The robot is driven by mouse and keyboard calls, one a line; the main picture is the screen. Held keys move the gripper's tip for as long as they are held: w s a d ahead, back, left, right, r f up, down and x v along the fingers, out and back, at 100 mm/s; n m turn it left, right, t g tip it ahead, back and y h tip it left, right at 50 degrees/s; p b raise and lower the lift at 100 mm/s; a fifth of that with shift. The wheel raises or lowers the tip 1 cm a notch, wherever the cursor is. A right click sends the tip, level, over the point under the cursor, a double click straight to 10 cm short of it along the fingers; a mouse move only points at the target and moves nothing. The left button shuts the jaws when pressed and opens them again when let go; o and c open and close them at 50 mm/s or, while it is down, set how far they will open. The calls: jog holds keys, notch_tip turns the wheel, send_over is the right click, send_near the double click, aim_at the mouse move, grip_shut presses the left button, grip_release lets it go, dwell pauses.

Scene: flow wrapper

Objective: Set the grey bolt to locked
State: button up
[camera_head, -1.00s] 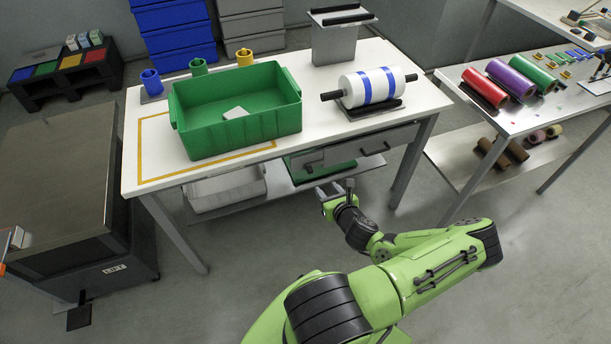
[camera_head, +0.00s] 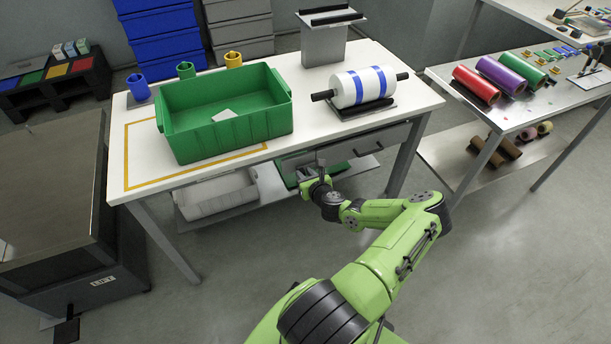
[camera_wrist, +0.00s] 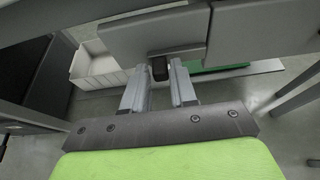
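The drawer front (camera_head: 366,142) is under the right part of the white table. In the wrist view, a grey panel (camera_wrist: 150,32) spans the top, with a small dark block (camera_wrist: 159,68) projecting below it. The block may be part of the grey bolt; I cannot tell for sure, nor can I read its position. My gripper (camera_wrist: 156,84) is open, one finger on each side of the block, with visible gaps. In the head view, my gripper (camera_head: 308,171) is at the drawer's left end, hiding the bolt area.
A green bin (camera_head: 225,133) and a roller with a blue-striped roll (camera_head: 348,90) stand on the white table (camera_head: 150,163). A white box (camera_head: 215,196) is on the shelf below. A side table (camera_head: 520,115) with coloured rolls is at right. Floor before the table is open.

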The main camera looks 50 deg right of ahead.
aim_at(312, 166)
grip_shut()
jog(key=shift+s+d+p, duration=0.2)
jog(key=shift+s+d, duration=0.3)
jog(key=shift+d, duration=0.35)
jog(key=shift+s+d+p, duration=0.2)
jog(key=shift+s+d, duration=0.3)
jog(key=shift+d, duration=0.35)
jog(key=shift+o, duration=2)
grip_release()
jog(key=shift+d, duration=0.1)
jog(key=shift+s, duration=0.1)
